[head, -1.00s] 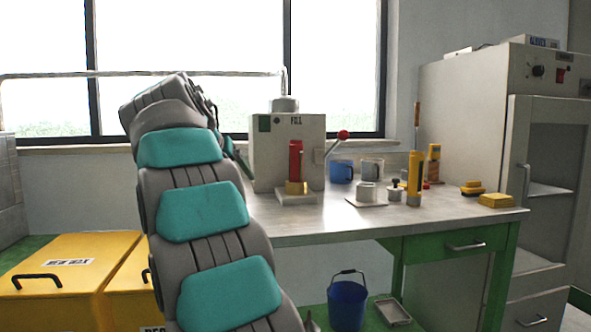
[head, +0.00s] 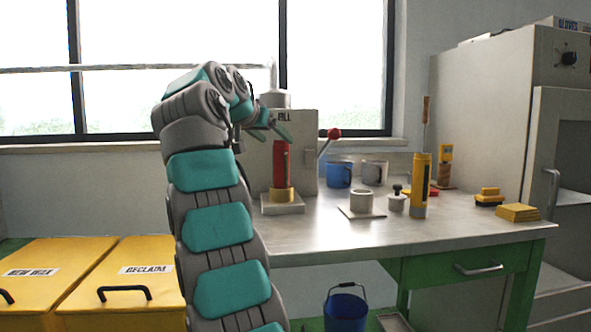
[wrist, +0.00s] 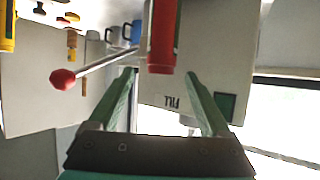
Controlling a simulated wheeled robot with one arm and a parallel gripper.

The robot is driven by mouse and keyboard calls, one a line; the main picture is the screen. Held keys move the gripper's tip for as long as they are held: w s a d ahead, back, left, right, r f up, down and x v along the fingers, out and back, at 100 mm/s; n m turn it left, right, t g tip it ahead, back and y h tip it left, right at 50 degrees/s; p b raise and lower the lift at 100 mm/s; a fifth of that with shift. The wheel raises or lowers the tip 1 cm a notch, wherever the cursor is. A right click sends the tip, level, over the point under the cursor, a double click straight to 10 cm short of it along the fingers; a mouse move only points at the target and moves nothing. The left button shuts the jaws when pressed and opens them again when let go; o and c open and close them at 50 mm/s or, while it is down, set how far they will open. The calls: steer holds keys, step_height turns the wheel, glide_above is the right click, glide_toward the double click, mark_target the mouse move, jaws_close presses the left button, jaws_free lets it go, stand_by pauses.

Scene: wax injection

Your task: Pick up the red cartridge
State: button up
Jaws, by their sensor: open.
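The red cartridge (head: 281,164) stands upright with a yellow base on the small platform at the front of the white FILL machine (head: 306,150). In the wrist view, which looks upside down, the red cartridge (wrist: 163,38) hangs at the top, just beyond the fingertips and roughly between them. My gripper (head: 281,128) is above and in front of the machine, close to the cartridge's top. In the wrist view my gripper (wrist: 160,75) has its two green fingers spread wide and nothing between them. The cartridge's yellow base is out of the wrist view.
A lever with a red knob (head: 333,133) sticks out right of the cartridge. A blue mug (head: 339,174), a yellow cartridge (head: 420,185) and a small white pot (head: 361,200) stand farther right on the bench (head: 335,237). Yellow bins (head: 135,312) stand at lower left.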

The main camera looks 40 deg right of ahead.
mark_target(286, 147)
steer(key=x, duration=0.3)
steer(key=shift+r, duration=0.15)
steer(key=shift+p+x, duration=0.45)
steer(key=shift+x, duration=2.3)
steer(key=shift+c, duration=0.2)
jaws_close()
